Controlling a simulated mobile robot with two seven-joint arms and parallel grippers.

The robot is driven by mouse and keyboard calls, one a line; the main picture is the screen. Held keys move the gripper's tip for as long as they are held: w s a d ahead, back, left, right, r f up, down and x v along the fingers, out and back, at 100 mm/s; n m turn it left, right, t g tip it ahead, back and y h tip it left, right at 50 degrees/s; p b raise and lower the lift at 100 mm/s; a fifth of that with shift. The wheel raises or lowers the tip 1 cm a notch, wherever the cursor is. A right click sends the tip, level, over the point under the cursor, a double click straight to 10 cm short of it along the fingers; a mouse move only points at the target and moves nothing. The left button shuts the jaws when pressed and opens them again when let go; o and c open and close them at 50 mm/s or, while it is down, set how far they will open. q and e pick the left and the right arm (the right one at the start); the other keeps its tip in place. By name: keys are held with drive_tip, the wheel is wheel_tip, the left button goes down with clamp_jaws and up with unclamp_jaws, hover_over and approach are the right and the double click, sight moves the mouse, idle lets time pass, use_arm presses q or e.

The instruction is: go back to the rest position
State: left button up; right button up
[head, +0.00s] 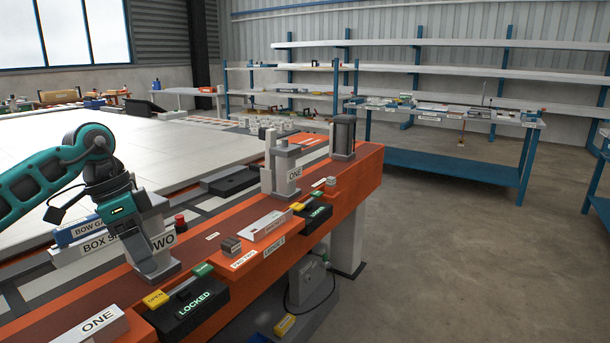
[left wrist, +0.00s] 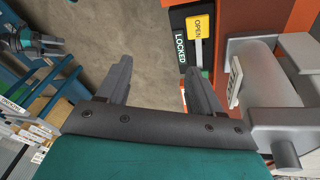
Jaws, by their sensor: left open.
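My left gripper (head: 152,268) is in front of the post labelled TWO (head: 164,240), above the orange rail, and hides part of that post. In the left wrist view my left gripper (left wrist: 160,84) shows its two fingers spread wide with nothing between them. A black box marked LOCKED (head: 192,312), with a yellow OPEN tag (head: 155,299) and a green piece (head: 203,270), sits just right of the gripper; the OPEN tag also shows in the left wrist view (left wrist: 199,32). What seems to be my right gripper (left wrist: 48,47) shows small at that view's upper left.
A wide white panel (head: 60,135) lies behind. A blue bench (head: 450,170) stands farther back; the floor (head: 470,255) between is clear.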

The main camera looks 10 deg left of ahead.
use_arm(q)
drive_tip(key=s+d+f+m+t+h+p, duration=0.1)
drive_tip(key=s+d+m+h+p, duration=0.2)
drive_tip(key=d+h, duration=0.8)
drive_tip(key=s+d+f+m+t+h+p, duration=0.15)
drive_tip(key=d+m+h, duration=0.25)
drive_tip(key=d, duration=1.2)
drive_tip(key=s+a+f+n+t+y+p, duration=0.35)
drive_tip(key=a+f+n+t+y, duration=0.35)
drive_tip(key=f+n+t+y, duration=0.5)
drive_tip(key=s+a+f+n+g+y, duration=0.1)
drive_tip(key=s+a+f+g+y, duration=0.1)
drive_tip(key=s+f, duration=0.2)
drive_tip(key=s+a+f+n+g+y+p, duration=0.1)
drive_tip(key=s+a+f+g+y, duration=0.1)
drive_tip(key=s, duration=0.6)
drive_tip(key=shift+s+a+f+n, duration=0.2)
drive_tip(key=shift+a+f+n, duration=0.3)
drive_tip(key=shift+f, duration=0.4)
use_arm(e)
wheel_tip(320, 180, up, 6)
drive_tip(key=s+d+h, duration=0.1)
drive_tip(key=d, duration=0.2)
drive_tip(key=shift+s+f, duration=0.15)
drive_tip(key=shift+f, duration=0.1)
drive_tip(key=shift+a, duration=0.15)
